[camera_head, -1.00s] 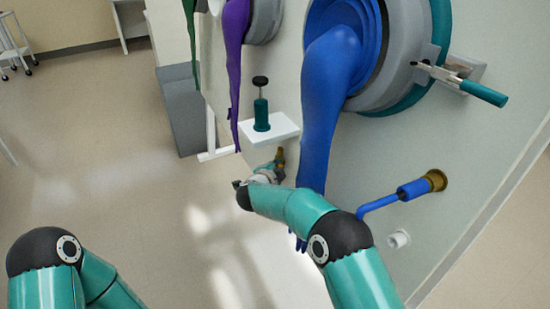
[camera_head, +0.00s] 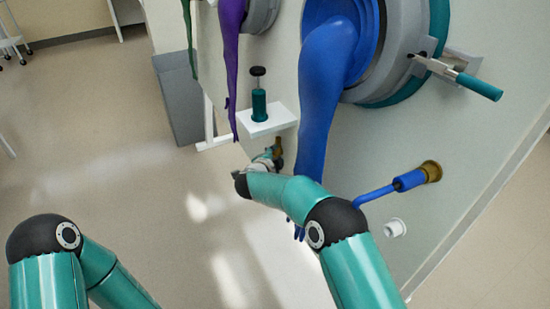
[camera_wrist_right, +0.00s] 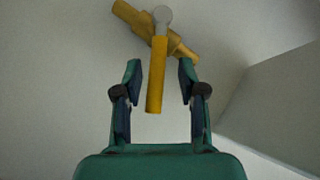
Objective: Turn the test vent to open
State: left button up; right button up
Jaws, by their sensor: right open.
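The test vent, a small brass valve (camera_head: 278,146), is on the panel just past my right gripper (camera_head: 268,160). In the right wrist view its yellow body (camera_wrist_right: 182,46) lies on a slant across the grey panel. Its yellow lever (camera_wrist_right: 156,80) hangs almost straight down from a pale pivot, at an angle to the body. My right gripper (camera_wrist_right: 160,68) is open, with one finger on each side of the lever and a visible gap on both sides. In the head view my right wrist partly hides the vent. My left arm shows at lower left, but its gripper is out of view.
A long blue glove (camera_head: 319,110) hangs close beside my right forearm. A white shelf (camera_head: 267,122) with a teal plunger-topped part (camera_head: 259,104) sits just above the gripper. A blue-handled valve (camera_head: 408,181) and a white port (camera_head: 395,228) are to the right. The floor at left is clear.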

jog(key=v, duration=1.2)
jog(key=shift+a, duration=0.1)
